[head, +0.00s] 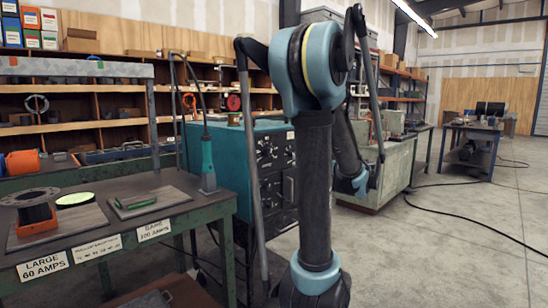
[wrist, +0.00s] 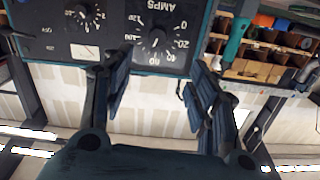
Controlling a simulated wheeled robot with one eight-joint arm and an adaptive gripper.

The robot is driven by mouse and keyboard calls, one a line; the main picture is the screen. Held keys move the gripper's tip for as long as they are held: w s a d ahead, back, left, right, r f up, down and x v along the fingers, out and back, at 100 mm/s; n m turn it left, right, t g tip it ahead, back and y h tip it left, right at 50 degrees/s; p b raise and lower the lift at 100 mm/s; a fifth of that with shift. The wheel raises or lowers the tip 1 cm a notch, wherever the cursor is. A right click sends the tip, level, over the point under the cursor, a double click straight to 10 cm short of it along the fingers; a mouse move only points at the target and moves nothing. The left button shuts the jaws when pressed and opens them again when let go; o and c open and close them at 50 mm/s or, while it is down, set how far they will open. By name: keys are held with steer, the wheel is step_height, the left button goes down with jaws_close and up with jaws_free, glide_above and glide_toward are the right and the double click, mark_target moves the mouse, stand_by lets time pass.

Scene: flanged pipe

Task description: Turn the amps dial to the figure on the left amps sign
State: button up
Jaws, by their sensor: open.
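The amps dial (wrist: 157,38) is a black knob on the dark panel of the teal welding machine (head: 225,150). In the wrist view it appears upside down, with AMPS and white figures around it; its exact setting is too small to read surely. My gripper (wrist: 161,58) is open and empty, its two fingers on either side of the dial, apparently short of the panel. The left amps sign (head: 42,266) on the bench's front edge reads LARGE 60 AMPS. The right sign (head: 154,230) reads 100 AMPS. My arm hides part of the machine in the head view.
A second, smaller knob (wrist: 84,17) and a small meter or label (wrist: 85,51) are beside the amps dial. The green workbench (head: 180,213) holds a flanged pipe (head: 34,211) and a teal-handled tool (head: 208,165). Open floor lies to the right.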

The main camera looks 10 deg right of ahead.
glide_toward(271, 153)
steer(key=x, duration=0.8)
steer(key=shift+s+a, duration=0.1)
steer(key=shift+s, duration=0.05)
stand_by(0.4)
steer(key=c, duration=1.1)
